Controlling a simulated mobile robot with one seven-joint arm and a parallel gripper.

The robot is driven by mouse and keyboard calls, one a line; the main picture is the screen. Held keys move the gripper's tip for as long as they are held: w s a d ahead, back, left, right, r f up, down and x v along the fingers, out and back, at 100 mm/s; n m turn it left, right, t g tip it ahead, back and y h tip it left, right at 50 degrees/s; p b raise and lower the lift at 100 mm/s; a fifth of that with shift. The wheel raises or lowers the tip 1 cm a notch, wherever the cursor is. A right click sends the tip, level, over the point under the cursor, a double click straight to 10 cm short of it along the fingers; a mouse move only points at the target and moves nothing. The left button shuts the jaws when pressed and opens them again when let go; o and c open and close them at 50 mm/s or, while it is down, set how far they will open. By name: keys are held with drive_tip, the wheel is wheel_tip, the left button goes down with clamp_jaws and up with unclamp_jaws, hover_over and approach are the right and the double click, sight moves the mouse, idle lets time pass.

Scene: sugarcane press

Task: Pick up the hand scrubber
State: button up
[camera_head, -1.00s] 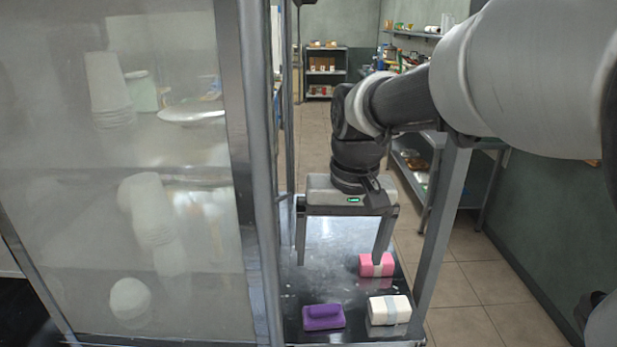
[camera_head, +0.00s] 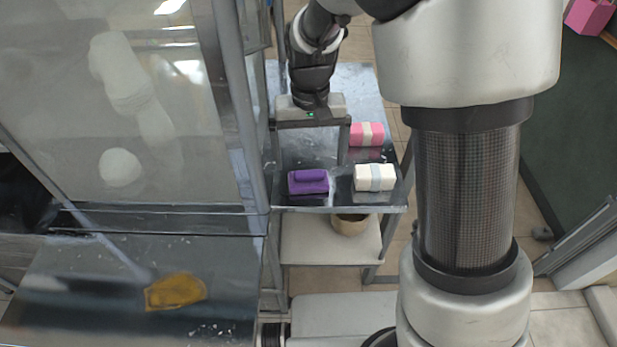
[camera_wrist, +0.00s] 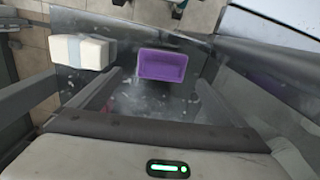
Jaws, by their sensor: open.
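The hand scrubber, a purple block with a raised grip on top (camera_head: 308,183), lies at the near left of a metal shelf top (camera_head: 330,195). It also shows in the wrist view (camera_wrist: 162,66), at upper middle, beyond my fingers. My gripper (camera_head: 309,160) is open and empty, fingers pointing down, just behind the scrubber in the head view. In the wrist view (camera_wrist: 152,92) its two fingers stand apart, with the scrubber roughly in line with the gap. No contact shows.
A white wrapped block (camera_head: 375,178) lies right of the scrubber, and a pink wrapped block (camera_head: 367,134) lies behind it. A glass-sided cabinet (camera_head: 160,110) with a metal post stands close on the left. A bowl (camera_head: 350,224) sits on the lower shelf.

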sight(309, 172)
drive_tip(key=shift+s+a+f, duration=0.1)
drive_tip(key=shift+s+f, duration=0.05)
drive_tip(key=shift+f, duration=1.25)
drive_tip(key=shift+s+f, duration=0.15)
drive_tip(key=shift+f, duration=1.2)
drive_tip(key=c, duration=1.2)
